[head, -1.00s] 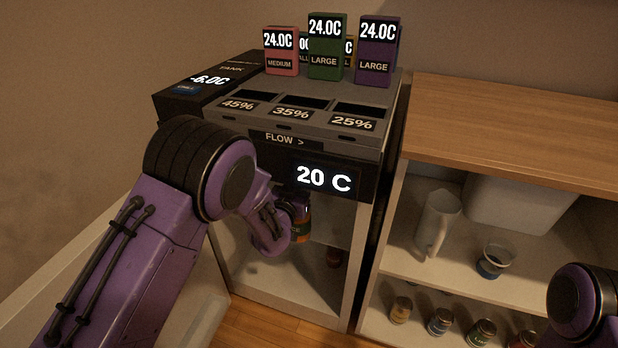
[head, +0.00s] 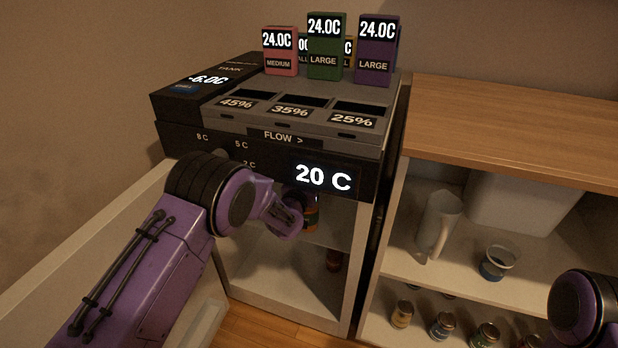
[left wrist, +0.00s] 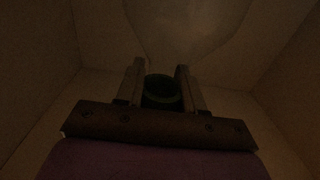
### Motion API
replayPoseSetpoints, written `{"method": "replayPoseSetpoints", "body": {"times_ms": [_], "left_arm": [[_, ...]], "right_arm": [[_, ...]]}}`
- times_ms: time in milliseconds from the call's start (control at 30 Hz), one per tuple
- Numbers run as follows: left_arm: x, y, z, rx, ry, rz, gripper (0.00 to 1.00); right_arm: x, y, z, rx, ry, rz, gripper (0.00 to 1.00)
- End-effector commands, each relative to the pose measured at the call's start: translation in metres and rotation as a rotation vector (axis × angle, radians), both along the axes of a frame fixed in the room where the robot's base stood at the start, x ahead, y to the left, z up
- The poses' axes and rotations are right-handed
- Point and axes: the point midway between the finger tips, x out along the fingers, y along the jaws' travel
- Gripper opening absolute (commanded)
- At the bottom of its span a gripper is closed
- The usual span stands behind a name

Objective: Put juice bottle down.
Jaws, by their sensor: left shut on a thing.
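The juice bottle (head: 311,213) is small and dark with an orange-brown band. It is in the open compartment under the machine's 20 C display, partly hidden behind my left gripper (head: 297,216). In the left wrist view my left gripper (left wrist: 162,88) has a finger on each side of the bottle's dark round top (left wrist: 162,92), shut on it. The view is too dark to tell whether the bottle's base touches a surface. My right gripper is out of view; only part of my right arm shows at the lower right.
The cooling machine (head: 270,150) stands above the compartment, with several cartons on top. The shelf unit (head: 520,110) at right holds a jug (head: 437,225), a cup (head: 498,262) and several jars.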

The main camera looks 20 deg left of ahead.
Motion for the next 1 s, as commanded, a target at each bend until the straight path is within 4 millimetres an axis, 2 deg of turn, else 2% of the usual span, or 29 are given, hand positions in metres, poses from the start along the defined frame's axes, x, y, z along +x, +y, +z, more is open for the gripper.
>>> {"method": "replayPoseSetpoints", "body": {"times_ms": [100, 133, 200, 633, 733, 867, 1000], "left_arm": [[0.000, 0.000, -0.003, 0.000, -0.002, 0.000, 0.00], [0.000, 0.000, -0.003, 0.000, 0.000, 0.000, 0.44], [0.000, 0.000, -0.003, 0.000, 0.000, 0.000, 0.63], [0.000, 0.000, -0.003, 0.000, 0.000, 0.000, 0.63], [0.000, 0.000, 0.004, 0.000, 0.000, 0.000, 0.63], [-0.022, 0.000, 0.002, 0.001, 0.004, -0.002, 0.63], [-0.059, 0.000, 0.002, 0.002, 0.004, -0.002, 0.63]], "right_arm": [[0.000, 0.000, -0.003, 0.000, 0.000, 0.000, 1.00], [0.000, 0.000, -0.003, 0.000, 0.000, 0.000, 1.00], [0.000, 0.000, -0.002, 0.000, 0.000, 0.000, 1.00], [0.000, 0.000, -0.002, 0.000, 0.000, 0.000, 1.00], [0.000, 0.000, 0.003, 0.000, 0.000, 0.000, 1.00], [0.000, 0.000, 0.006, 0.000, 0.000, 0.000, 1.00], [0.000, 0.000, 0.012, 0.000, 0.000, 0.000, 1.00]]}}
